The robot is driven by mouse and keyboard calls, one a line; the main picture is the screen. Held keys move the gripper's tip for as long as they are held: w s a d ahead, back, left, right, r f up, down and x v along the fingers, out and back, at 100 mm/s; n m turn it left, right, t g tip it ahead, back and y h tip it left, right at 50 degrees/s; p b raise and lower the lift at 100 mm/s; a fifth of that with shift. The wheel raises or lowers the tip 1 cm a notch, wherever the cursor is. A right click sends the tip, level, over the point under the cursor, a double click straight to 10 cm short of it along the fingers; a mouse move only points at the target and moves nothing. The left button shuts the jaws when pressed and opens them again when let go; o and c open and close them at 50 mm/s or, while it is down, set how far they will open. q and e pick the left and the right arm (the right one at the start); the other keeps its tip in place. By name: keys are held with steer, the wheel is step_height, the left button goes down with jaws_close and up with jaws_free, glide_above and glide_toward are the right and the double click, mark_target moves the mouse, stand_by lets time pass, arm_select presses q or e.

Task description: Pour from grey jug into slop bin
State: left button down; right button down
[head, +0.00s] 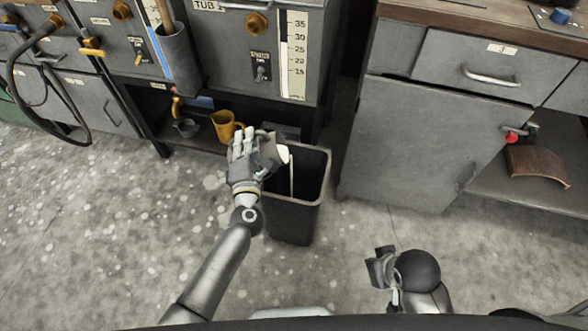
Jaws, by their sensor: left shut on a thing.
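My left gripper (252,150) is shut on the grey jug (273,153) and holds it at the top left of the slop bin. The jug is tilted toward the right, its mouth side over the bin opening. The gripper hides much of the jug. The slop bin (292,222) is a dark, tall, open-topped bin on the floor. A thin pale streak runs down inside the bin below the jug's lip; it looks like a stream of liquid. The bin's bottom is hidden. My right gripper (382,268) is low at the right, away from the bin; its finger opening is unclear.
Grey tub cabinets with a level scale (294,55) rise behind the bin. A grey cabinet (418,140) stands to the right. The speckled floor (90,230) at left is clear.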

arm_select(q)
steer(key=shift+d+r, duration=0.1)
steer(key=shift+d, duration=0.1)
arm_select(e)
steer(key=shift+w+r, duration=0.1)
steer(key=shift+r, duration=0.1)
arm_select(q)
steer(key=shift+d+m, duration=0.4)
steer(key=shift+m, duration=0.2)
arm_select(e)
steer(key=shift+d+f, duration=0.2)
steer(key=shift+f, duration=0.2)
steer(key=shift+f, duration=0.15)
arm_select(q)
steer(key=shift+d+f, duration=0.1)
steer(key=shift+f, duration=0.15)
arm_select(e)
steer(key=shift+a+r, duration=0.25)
arm_select(q)
steer(key=shift+d, duration=0.1)
steer(key=shift+d+f+m, duration=0.2)
steer(key=shift+d+m, duration=0.15)
steer(key=shift+m, duration=0.15)
steer(key=shift+d, duration=0.1)
arm_select(e)
steer(key=shift+d, duration=0.15)
steer(key=shift+d+f, duration=0.1)
